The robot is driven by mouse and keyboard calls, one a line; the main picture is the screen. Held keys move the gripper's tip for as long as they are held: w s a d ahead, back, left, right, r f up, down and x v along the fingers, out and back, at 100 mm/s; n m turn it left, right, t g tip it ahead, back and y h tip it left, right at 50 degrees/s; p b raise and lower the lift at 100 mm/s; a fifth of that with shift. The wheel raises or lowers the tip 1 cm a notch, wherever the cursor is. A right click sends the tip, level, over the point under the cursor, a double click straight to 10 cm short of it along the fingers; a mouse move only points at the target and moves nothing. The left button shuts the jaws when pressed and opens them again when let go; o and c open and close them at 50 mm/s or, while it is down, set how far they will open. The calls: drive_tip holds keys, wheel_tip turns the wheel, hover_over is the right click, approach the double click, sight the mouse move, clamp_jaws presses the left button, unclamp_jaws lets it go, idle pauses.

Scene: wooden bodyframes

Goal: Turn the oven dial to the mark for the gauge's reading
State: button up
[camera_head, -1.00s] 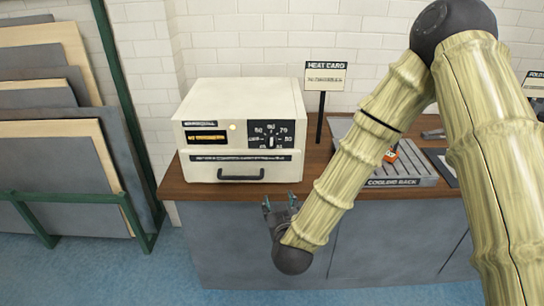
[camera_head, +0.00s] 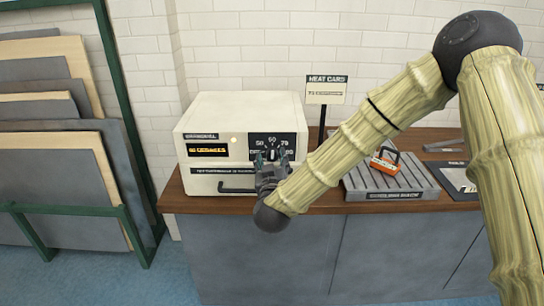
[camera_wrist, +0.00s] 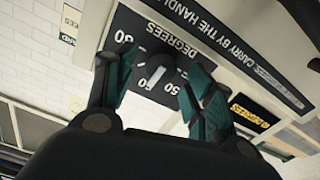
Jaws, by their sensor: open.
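The cream oven (camera_head: 243,108) stands on the wooden counter. Its gauge (camera_head: 207,150) shows amber text ending in "DEGREES"; the number looks like 60 but is blurred. The dark dial panel (camera_head: 288,140) has white numbers, with 50, 60 and 70 across its top. In the wrist view the dial (camera_wrist: 157,70) has a pale pointer, and the panel appears turned nearly upside down; I cannot tell its exact mark. My gripper (camera_head: 271,160) is open in front of the dial, one finger on each side in the wrist view. Contact is not clear.
A drawer handle (camera_head: 236,189) sticks out below the dial. A heat card sign (camera_head: 326,92) stands right of the oven, its small text unreadable. A slatted cooling rack (camera_head: 390,186) with an orange item (camera_head: 386,160) lies further right. Panels (camera_head: 55,170) lean in a rack at left.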

drive_tip(key=shift+w, duration=1)
drive_tip(key=c, duration=1)
drive_tip(key=shift+m, duration=0.3)
drive_tip(key=m+b, duration=0.2)
drive_tip(key=m, duration=0.1)
drive_tip(key=shift+d+f, duration=0.1)
drive_tip(key=shift+m+b, duration=0.85)
drive_tip(key=shift+m, duration=1.15)
